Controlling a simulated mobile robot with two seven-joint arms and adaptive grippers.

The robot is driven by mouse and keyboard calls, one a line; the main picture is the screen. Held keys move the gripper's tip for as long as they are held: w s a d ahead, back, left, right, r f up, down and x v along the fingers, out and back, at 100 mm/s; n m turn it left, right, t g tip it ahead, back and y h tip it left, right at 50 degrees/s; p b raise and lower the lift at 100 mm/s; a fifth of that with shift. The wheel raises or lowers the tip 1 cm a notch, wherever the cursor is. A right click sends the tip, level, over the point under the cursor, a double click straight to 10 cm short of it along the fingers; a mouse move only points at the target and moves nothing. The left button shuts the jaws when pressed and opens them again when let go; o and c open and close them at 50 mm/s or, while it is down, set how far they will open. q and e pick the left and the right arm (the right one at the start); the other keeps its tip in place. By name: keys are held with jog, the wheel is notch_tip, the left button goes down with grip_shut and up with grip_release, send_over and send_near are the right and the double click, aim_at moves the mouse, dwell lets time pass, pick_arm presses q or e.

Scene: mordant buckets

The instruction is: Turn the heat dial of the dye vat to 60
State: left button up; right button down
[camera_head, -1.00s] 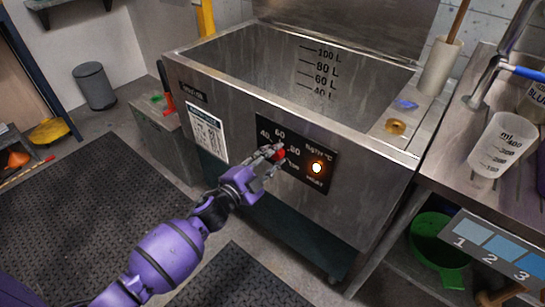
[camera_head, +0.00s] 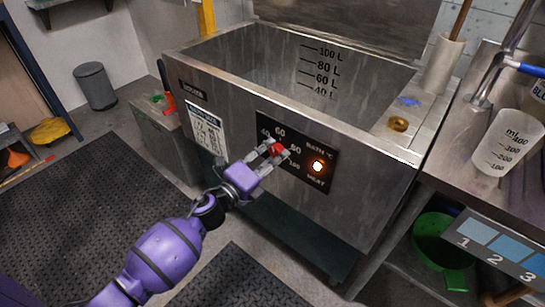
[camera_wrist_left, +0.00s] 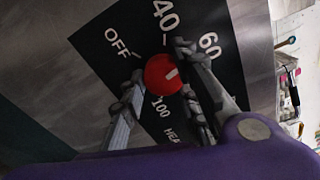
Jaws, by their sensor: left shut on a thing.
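The dye vat (camera_head: 230,125) is a large open steel tub. Its black heat panel (camera_head: 325,180) carries a red round dial (camera_head: 278,148) with marks 40, 60, 80 and 100 around it. My left gripper (camera_head: 275,151) is shut on the dial, one finger on each side. In the left wrist view the dial (camera_wrist_left: 162,75) sits between the fingertips of my left gripper (camera_wrist_left: 155,68). Its white pointer line faces right, roughly toward 60; the finger hides the 80, so the exact setting is unclear. My right gripper is not in view.
A steel counter with a measuring beaker (camera_head: 505,145) stands at the right, with a green bucket (camera_head: 440,245) below. A small grey cabinet (camera_head: 165,135) stands at the vat's left. The floor in front is clear.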

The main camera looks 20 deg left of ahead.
pick_arm(q)
jog(key=shift+s+f+m, duration=0.15)
jog(key=shift+f+m, duration=0.4)
jog(key=shift+m, duration=0.65)
jog(key=shift+a+b, duration=0.1)
jog(key=shift+b, duration=0.2)
jog(key=o, duration=1)
jog(key=shift+r, duration=0.3)
jog(key=v, duration=1.2)
